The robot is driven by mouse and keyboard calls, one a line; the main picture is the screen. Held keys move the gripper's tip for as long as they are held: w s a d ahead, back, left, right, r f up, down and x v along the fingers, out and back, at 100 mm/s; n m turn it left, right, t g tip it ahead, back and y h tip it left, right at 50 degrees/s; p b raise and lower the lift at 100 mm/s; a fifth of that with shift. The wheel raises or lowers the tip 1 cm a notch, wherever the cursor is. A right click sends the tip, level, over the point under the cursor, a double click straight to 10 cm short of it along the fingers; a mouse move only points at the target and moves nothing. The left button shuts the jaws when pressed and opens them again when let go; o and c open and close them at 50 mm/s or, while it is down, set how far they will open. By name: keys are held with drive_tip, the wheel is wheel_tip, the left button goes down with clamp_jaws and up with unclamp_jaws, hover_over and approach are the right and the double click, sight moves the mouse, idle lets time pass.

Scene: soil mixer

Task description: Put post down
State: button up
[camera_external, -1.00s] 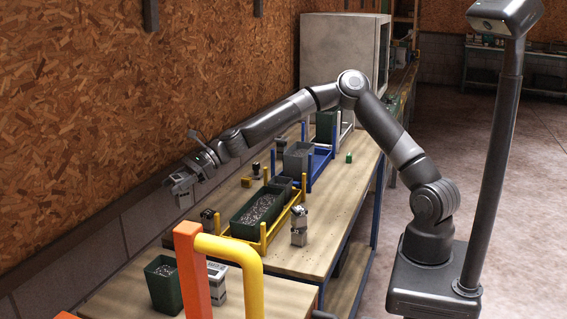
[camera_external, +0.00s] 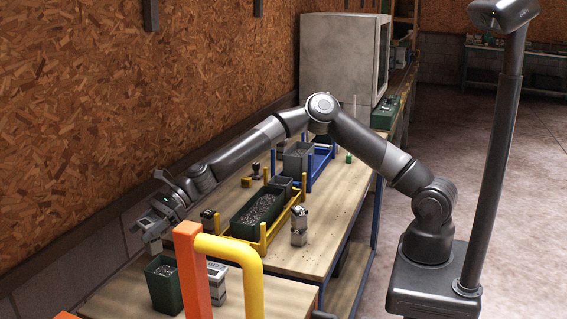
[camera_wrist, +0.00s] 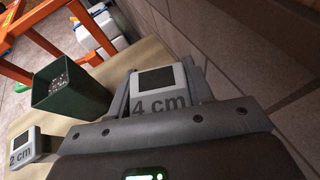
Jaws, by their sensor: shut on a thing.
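My gripper (camera_external: 150,228) is at the left of the external view, beside the wall and above the back edge of the near table. It is shut on a grey and white post (camera_wrist: 157,92) marked "4 cm" with a dark square on its end, seen in the wrist view between the fingers. The post's lower part is hidden in the wrist view. Another post (camera_wrist: 29,147), marked "2 cm", stands at the lower left of the wrist view. The near wooden table (camera_external: 112,292) lies below my gripper.
A dark green bin (camera_external: 163,285) with grey bits stands on the near table, right of my gripper. An orange and yellow frame (camera_external: 232,250) rises in front. A long green planter (camera_external: 257,212) sits in a yellow rack. The wall (camera_wrist: 255,45) is close.

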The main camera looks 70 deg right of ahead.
sight(147, 244)
drive_tip(key=shift+a+f, duration=0.2)
drive_tip(key=shift+f, duration=1.95)
drive_tip(key=o, duration=1)
drive_tip(key=shift+f, duration=0.1)
drive_tip(key=v, duration=1.2)
drive_tip(key=shift+s, duration=0.1)
